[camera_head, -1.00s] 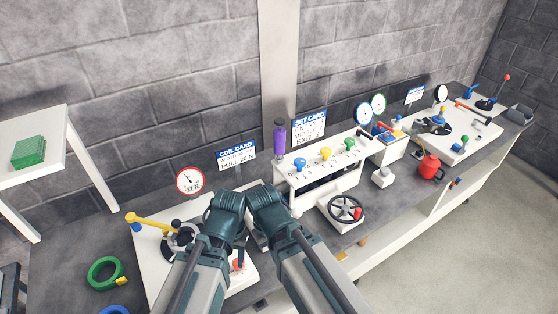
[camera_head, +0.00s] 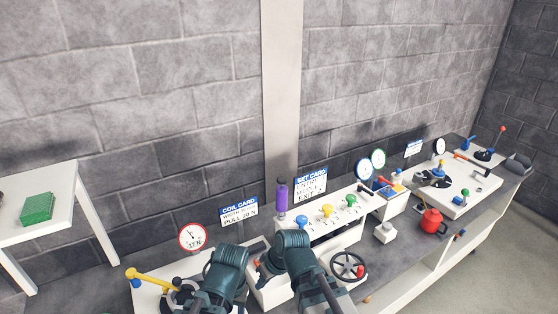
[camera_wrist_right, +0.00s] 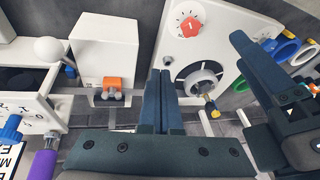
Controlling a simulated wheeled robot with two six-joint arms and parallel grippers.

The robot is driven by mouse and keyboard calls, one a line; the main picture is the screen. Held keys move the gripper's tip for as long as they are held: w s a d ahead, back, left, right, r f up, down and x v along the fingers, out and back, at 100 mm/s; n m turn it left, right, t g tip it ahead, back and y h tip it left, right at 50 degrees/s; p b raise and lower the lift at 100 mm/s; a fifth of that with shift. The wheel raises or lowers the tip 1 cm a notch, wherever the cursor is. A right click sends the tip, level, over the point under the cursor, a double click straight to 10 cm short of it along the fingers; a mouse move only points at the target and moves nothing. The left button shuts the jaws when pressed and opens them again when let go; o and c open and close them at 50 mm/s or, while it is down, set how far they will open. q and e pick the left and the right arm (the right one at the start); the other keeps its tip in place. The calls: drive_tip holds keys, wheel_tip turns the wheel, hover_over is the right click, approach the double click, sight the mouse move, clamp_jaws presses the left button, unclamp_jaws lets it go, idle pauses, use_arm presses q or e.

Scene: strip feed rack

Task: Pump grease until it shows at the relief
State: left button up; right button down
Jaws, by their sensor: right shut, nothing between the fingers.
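My right gripper (camera_wrist_right: 162,78) is shut and empty in the right wrist view, its two dark fingers side by side. Its tips are between an orange fitting (camera_wrist_right: 113,84) below a white box and a grey round hub (camera_wrist_right: 203,80) with a yellow tip. My left gripper (camera_wrist_right: 268,105) shows at the right of that view; its jaw gap is unclear. A purple cylinder (camera_head: 282,194) stands upright beside the valve rack in the head view, and shows in the wrist view (camera_wrist_right: 42,165). I cannot make out any grease or tell which part is the relief.
The white valve rack (camera_head: 312,238) carries blue, yellow and green knobs. A black handwheel (camera_head: 347,266) is in front of it. A dial gauge (camera_head: 193,237) and a yellow lever (camera_head: 150,281) are at the left.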

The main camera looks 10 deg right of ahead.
drive_tip(key=w+d+r+t+y+p, duration=0.35)
drive_tip(key=w+r+t, duration=0.25)
drive_tip(key=w+r, duration=0.55)
use_arm(q)
wheel_tip(320, 180, up, 7)
drive_tip(key=p, duration=0.2)
drive_tip(key=shift+r, duration=0.15)
use_arm(e)
drive_tip(key=w+d+r+t, duration=0.2)
drive_tip(key=d+r+t, duration=0.1)
drive_tip(key=d+r, duration=0.2)
drive_tip(key=w+d+r+m+t+h, duration=0.1)
drive_tip(key=w+d+r+t, duration=0.1)
drive_tip(key=d+r, duration=0.4)
drive_tip(key=shift+w+t, duration=0.4)
drive_tip(key=shift+w, duration=0.4)
drive_tip(key=shift+h, duration=0.25)
drive_tip(key=b, duration=0.2)
hover_over(282, 181)
drive_tip(key=s+d, duration=0.1)
wheel_tip(282, 181, down, 2)
use_arm(q)
wheel_tip(282, 181, down, 6)
drive_tip(key=b, duration=0.3)
drive_tip(key=shift+b, duration=0.4)
use_arm(e)
drive_tip(key=shift+f, duration=2.1)
use_arm(q)
drive_tip(key=shift+f, duration=0.2)
